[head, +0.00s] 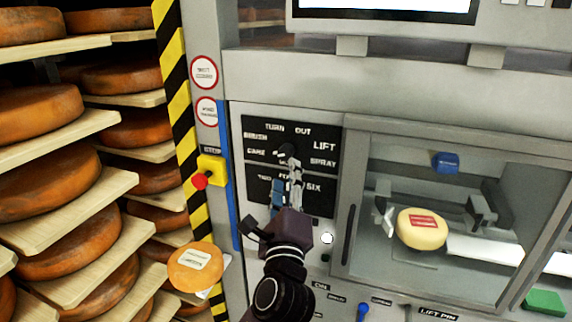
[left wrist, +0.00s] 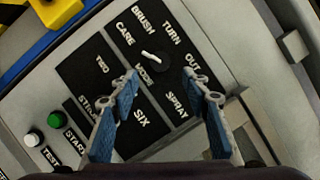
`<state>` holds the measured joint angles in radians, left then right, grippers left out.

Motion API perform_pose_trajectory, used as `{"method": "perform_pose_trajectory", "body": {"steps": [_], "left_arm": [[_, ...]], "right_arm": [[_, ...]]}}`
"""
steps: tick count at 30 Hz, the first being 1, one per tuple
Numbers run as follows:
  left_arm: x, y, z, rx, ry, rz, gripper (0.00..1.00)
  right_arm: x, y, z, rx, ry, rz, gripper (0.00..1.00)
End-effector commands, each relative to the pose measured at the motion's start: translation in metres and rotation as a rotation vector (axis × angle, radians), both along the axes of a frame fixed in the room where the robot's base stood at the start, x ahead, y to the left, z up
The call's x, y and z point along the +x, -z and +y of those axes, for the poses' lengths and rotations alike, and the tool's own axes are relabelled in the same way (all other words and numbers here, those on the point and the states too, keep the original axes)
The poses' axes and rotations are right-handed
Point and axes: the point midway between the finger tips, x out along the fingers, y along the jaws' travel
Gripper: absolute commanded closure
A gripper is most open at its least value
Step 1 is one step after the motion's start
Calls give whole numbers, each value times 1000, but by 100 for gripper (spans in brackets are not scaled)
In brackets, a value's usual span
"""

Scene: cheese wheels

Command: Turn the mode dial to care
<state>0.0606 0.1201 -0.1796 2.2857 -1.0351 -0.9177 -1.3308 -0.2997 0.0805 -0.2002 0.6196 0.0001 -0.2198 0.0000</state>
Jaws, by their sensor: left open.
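The black mode dial (left wrist: 152,62) has a white pointer line and sits among the words CARE, BRUSH, TURN, OUT and SPRAY in the left wrist view. The line slants from upper left to lower right; I cannot tell which end is the pointing one. In the head view the dial (head: 287,150) is partly covered by my left gripper (head: 287,188). The left gripper (left wrist: 163,86) is open, with blue pads on both fingers. Its fingertips are a little below the dial in the wrist view, one to each side, with nothing between them. My right gripper is not in view.
A lower dial panel (left wrist: 90,72) reads TWO and SIX; its dial is hidden. A green start button (left wrist: 56,118) and white test button (left wrist: 33,139) lie lower left. A red stop button (head: 199,181), cheese shelves (head: 60,203) and a cheese chamber (head: 382,255) flank the panel.

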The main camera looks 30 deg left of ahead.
Motion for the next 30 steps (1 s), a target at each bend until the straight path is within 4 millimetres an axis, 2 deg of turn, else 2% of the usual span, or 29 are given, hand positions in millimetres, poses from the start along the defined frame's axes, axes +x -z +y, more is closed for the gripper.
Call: {"method": "perform_pose_trajectory", "body": {"steps": [3, 10, 26, 29, 30], "left_arm": [[-18, 6, -12, -4, 1, 3, 57], [-34, 9, -21, -2, 0, 0, 57], [-35, 9, -22, -1, -1, 0, 57], [-29, 20, -24, -12, 12, 13, 57], [-24, 31, -27, -22, 25, 26, 57]], "right_arm": [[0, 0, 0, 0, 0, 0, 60], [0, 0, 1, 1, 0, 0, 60], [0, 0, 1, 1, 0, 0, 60], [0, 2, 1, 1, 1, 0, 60], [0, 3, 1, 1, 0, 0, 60]]}}
